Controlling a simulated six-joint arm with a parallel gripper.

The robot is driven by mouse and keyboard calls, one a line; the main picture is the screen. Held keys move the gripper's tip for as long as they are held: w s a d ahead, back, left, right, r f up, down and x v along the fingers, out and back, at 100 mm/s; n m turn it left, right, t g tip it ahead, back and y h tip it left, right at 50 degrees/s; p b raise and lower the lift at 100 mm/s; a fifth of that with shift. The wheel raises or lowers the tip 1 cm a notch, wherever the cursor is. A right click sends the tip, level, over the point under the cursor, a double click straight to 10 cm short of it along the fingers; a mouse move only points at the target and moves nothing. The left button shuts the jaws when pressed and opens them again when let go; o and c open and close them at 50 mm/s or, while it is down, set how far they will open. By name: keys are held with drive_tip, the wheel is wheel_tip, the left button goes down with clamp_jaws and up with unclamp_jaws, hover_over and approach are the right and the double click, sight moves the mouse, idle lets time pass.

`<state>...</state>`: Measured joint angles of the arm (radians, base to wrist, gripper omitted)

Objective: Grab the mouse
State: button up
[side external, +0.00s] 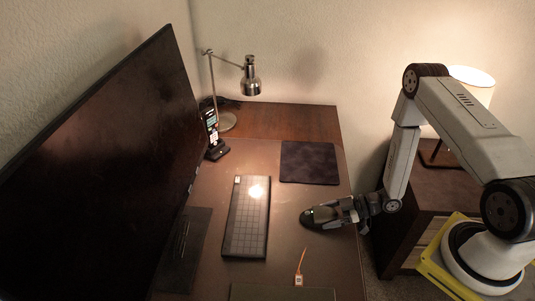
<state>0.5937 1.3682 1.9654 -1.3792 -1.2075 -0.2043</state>
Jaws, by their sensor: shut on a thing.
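The mouse (312,219) is a dark, rounded shape on the brown desk blotter, to the right of the keyboard. My gripper (328,214) reaches in from the right, low over the blotter, and is shut on the mouse. The fingers cover the right part of the mouse. I cannot tell whether the mouse touches the blotter or is slightly raised.
A dark keyboard (246,222) lies left of the mouse. A dark mouse pad (309,163) lies behind it. A large monitor (100,150) stands at left. A desk lamp (250,80) and cordless phone (214,140) stand at the back. An orange-corded tag (299,280) lies in front.

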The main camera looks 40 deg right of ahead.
drive_tip(key=shift+r, duration=1.15)
drive_tip(key=s+a+r, duration=0.1)
drive_tip(key=s+r, duration=0.9)
drive_tip(key=s, duration=0.4)
drive_tip(key=shift+r, duration=0.2)
